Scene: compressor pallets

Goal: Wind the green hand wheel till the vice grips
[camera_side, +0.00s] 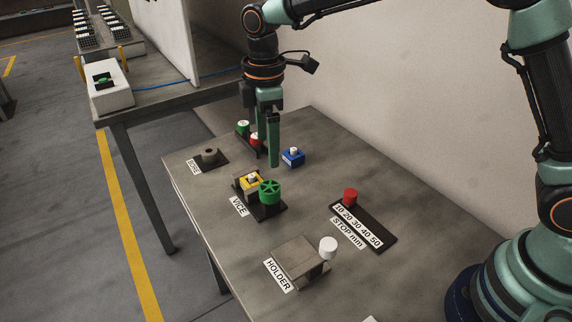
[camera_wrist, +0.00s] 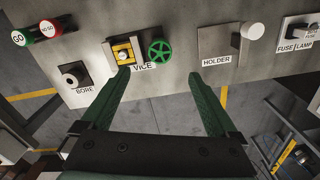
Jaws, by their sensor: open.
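The green hand wheel (camera_side: 269,191) stands at the right end of the vice (camera_side: 262,211) on its dark base, by the VICE label. In the wrist view the wheel (camera_wrist: 160,52) and the yellow block (camera_wrist: 123,52) show beyond the fingers. My gripper (camera_side: 263,150) is open and empty, pointing down above the table, behind the vice in the side view. In the wrist view its green fingers (camera_wrist: 158,95) are spread wide. Whether the vice jaws touch the block cannot be told.
A blue block (camera_side: 293,157) with a white top stands behind the wheel.

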